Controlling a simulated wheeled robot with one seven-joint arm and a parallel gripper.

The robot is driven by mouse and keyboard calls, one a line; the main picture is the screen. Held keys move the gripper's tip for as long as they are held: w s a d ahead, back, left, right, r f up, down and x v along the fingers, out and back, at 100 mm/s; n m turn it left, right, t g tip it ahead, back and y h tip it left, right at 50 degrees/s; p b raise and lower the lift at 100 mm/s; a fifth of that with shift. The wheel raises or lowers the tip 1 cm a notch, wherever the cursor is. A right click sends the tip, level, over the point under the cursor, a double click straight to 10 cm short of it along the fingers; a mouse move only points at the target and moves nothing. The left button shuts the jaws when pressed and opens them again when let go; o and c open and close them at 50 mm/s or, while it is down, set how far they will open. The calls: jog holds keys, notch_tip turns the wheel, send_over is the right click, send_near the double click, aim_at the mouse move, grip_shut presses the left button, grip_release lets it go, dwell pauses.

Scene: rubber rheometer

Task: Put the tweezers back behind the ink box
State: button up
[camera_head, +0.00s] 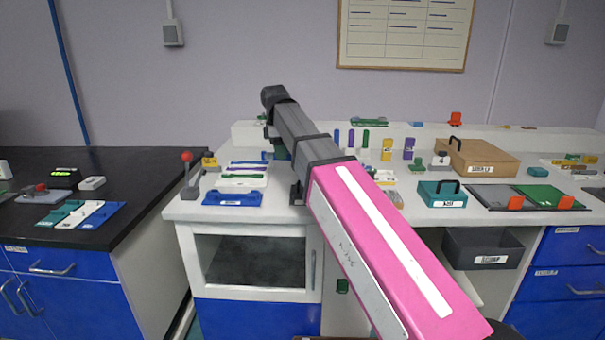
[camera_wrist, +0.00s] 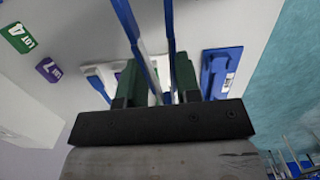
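My gripper (camera_wrist: 158,82) has dark green fingers that point down toward the white worktop in the wrist view. Long, thin blue-and-grey tweezers (camera_wrist: 130,27) sit between the fingers, their two prongs spreading away from the gripper. The fingers appear closed on the joined end. In the head view my pink and grey arm reaches over the bench and hides the gripper and tweezers. A teal box with a handle (camera_head: 441,193) and a wooden box with a handle (camera_head: 484,158) stand right of the arm. Their labels are too small to read, so I cannot tell which is the ink box.
A blue labelled holder (camera_wrist: 221,71) lies just right of the fingers in the wrist view. Green (camera_wrist: 18,38) and purple (camera_wrist: 48,70) lot tags lie left. In the head view, a red-knobbed lever (camera_head: 189,178) stands at the bench's left end. Small items crowd the worktop (camera_head: 288,216).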

jog(key=w+d+f, duration=0.1)
jog(key=w+d, duration=0.1)
jog(key=w+d+f, duration=0.1)
jog(key=w+f, duration=0.1)
jog(key=w+d+f, duration=0.2)
jog(key=w, duration=0.1)
jog(key=shift+d+f, duration=0.25)
jog(key=shift+d, duration=0.1)
jog(key=shift+f, duration=2)
jog(key=shift+f, duration=0.15)
jog(key=o, duration=0.5)
jog(key=shift+o, duration=0.2)
notch_tip(320, 180, up, 12)
jog(key=a, duration=0.1)
